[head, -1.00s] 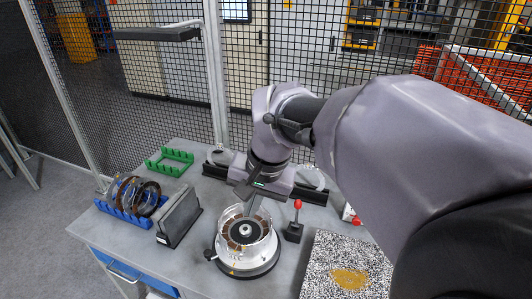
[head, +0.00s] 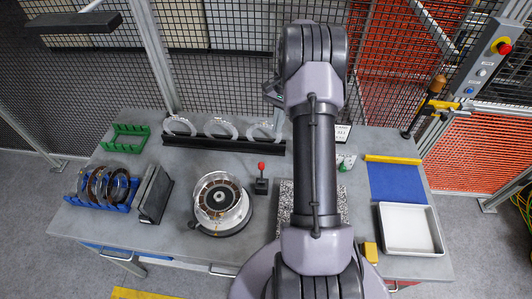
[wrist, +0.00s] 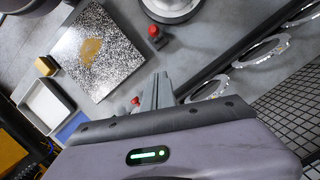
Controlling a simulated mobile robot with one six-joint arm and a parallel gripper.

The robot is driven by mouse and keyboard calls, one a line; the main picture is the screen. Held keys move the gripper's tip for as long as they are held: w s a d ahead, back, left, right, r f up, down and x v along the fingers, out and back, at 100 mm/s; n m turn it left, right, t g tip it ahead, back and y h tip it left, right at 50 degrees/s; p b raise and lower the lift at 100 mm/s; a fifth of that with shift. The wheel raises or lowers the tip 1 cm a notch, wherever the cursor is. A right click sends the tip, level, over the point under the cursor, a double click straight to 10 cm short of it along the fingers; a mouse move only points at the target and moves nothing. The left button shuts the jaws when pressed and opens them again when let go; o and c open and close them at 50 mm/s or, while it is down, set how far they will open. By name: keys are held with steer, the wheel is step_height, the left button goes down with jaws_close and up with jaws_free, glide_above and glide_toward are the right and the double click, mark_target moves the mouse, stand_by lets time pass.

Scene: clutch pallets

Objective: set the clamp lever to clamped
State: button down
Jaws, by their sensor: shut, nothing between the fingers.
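The clamp lever (head: 262,181) appears to be the red-knobbed lever on a small black base, standing just right of the round clutch fixture (head: 222,231). Its red knob points up. It also shows in the wrist view (wrist: 156,34), beyond my fingertips and apart from them. My gripper (wrist: 163,76) is shut and empty, above the bench. In the head view my arm hides the gripper. The fixture holds a clutch drum with brown friction segments and a dark centre.
A black rack (head: 225,146) with several metal rings stands behind the lever. A speckled plate (wrist: 98,50) lies right of the lever, partly behind my arm in the head view. A white tray (head: 408,251) and blue mat (head: 397,183) are at the right. Bench around the lever looks clear.

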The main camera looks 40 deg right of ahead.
steer(key=s+a+f, duration=0.1)
steer(key=a+f, duration=0.5)
steer(key=f, duration=0.3)
steer(key=shift+s+f+p, duration=0.2)
steer(key=shift+f+p, duration=0.1)
steer(key=shift+a, duration=0.1)
